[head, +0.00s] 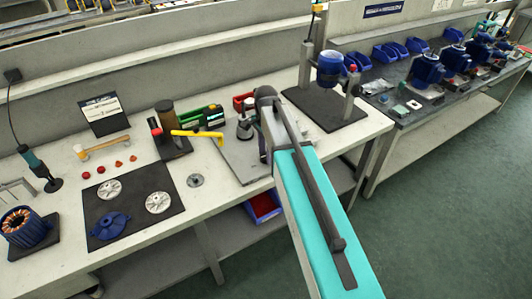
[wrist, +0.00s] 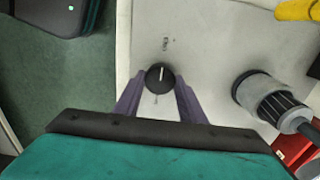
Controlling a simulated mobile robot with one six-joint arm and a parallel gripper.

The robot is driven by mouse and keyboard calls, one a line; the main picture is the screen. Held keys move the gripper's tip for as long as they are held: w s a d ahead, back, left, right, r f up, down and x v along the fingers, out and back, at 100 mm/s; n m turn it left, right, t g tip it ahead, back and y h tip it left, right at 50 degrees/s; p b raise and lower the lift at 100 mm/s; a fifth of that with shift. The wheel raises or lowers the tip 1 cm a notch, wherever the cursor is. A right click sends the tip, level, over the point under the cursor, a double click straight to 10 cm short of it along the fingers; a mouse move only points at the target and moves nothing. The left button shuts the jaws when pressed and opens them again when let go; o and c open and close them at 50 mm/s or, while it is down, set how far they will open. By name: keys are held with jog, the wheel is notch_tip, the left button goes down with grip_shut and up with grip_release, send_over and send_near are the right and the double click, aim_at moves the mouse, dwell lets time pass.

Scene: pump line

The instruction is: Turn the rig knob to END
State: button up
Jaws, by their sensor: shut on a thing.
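The rig knob (wrist: 160,77) is round and black, on a pale grey panel (wrist: 215,45) in the wrist view. Its white pointer line stands nearly upright, toward small dark markings above it that are too small to read. Another faint mark shows just below the knob. My gripper (wrist: 160,84) has its two purple fingers on either side of the knob, shut on it. In the head view my teal arm covers the gripper and the knob; the grey rig plate (head: 240,158) shows left of it.
A grey and black cylindrical fitting (wrist: 270,103) stands close right of my gripper in the wrist view. In the head view, a yellow-handled tool (head: 198,134) lies left of the rig plate, and a blue pump (head: 330,68) stands on a stand behind right. Green floor lies front right.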

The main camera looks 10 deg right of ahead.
jog(key=o, duration=1)
jog(key=shift+o, duration=0.2)
jog(key=shift+r, duration=0.15)
notch_tip(320, 180, up, 14)
jog(key=b, duration=0.2)
jog(key=shift+f+b, duration=0.2)
jog(key=shift+b, duration=0.15)
